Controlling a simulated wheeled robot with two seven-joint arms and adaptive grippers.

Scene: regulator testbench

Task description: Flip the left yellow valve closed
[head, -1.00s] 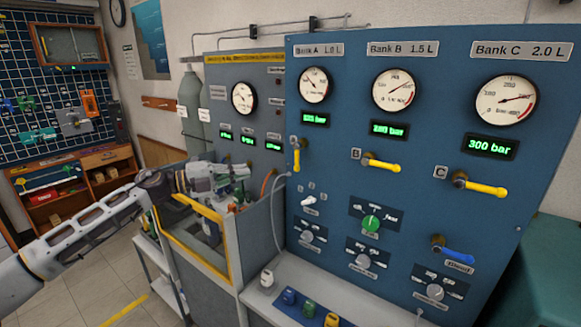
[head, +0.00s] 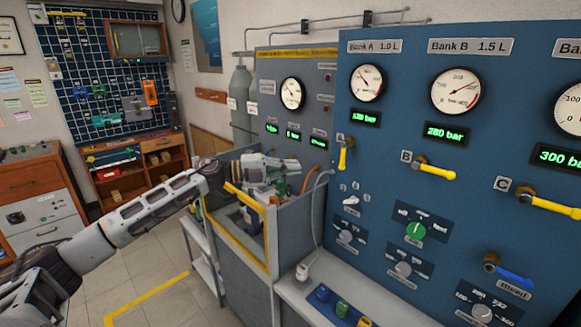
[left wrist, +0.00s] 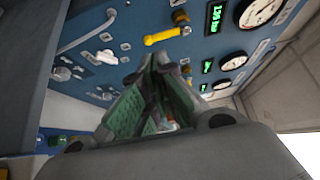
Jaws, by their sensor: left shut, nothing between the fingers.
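The left yellow valve (head: 343,157) is under the Bank A gauge on the blue panel. Its handle hangs down, nearly vertical. It also shows in the left wrist view (left wrist: 162,36), just beyond the fingertips. My left gripper (head: 314,168) is to the left of this valve in the head view, apart from it. In the left wrist view the gripper (left wrist: 162,58) is shut, its green-padded fingers meeting at the tips with nothing between them. My right gripper is not in view.
The Bank B valve (head: 433,168) and Bank C valve (head: 550,203) have yellow handles pointing right. A blue-handled valve (head: 508,272) is lower right. A white toggle (head: 351,200) and a green knob (head: 415,230) are below. A yellow-edged bin (head: 250,208) is under my left gripper.

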